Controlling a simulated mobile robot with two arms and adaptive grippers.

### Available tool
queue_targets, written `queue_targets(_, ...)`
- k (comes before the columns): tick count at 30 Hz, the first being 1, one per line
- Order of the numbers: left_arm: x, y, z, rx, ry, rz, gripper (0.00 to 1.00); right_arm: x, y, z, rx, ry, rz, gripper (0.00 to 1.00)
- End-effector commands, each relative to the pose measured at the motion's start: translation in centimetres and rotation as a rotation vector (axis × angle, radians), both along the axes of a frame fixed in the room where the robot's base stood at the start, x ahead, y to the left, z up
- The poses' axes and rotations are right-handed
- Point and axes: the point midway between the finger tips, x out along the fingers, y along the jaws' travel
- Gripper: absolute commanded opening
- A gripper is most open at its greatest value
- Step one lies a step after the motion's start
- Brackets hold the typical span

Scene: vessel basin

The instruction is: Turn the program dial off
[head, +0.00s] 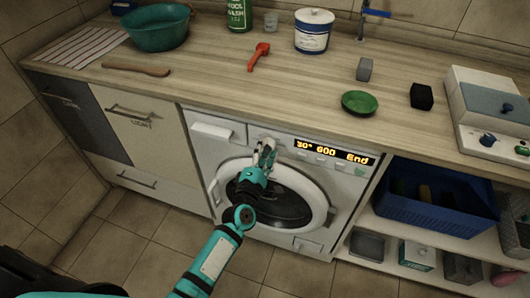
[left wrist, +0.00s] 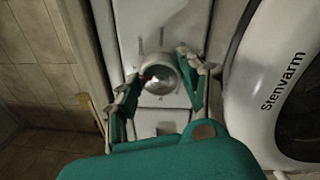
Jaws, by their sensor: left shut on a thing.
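The washing machine (head: 231,154) stands under the counter, and its lit display (head: 335,151) reads "30° 600 End". The round silver program dial (left wrist: 160,77) shows in the left wrist view, with marks around it on the white panel and a small reddish spot near its left side. My left gripper (head: 265,155) is at the machine's front panel, its fingers on both sides of the dial and shut on it. In the head view the gripper hides the dial. Which mark the dial points to I cannot tell. My right gripper is in neither view.
The round washer door (left wrist: 240,110) is beside the gripper, on the right in the wrist view. A blue crate (head: 425,212) stands on the shelf at right. The counter above holds a green basin (head: 157,30), a red tool (head: 258,56) and a green dish (head: 359,102).

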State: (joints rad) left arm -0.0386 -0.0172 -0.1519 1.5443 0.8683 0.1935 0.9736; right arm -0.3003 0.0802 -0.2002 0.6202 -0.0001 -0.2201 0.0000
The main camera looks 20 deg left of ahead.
Motion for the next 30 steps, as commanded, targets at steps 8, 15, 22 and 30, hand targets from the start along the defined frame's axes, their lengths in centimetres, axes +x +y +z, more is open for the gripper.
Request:
queue_targets(8,0.01,-0.02,0.04,-0.189,0.006,0.000,0.11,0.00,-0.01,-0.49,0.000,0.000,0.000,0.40)
queue_targets(15,0.02,-0.01,0.07,-0.280,0.010,0.000,0.11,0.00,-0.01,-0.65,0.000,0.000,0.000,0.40)
queue_targets(22,0.01,-0.02,0.09,-0.311,0.011,-0.001,0.11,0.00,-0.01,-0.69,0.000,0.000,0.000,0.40)
queue_targets(30,0.01,-0.02,0.09,-0.315,0.012,0.000,0.11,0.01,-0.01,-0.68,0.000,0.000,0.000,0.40)
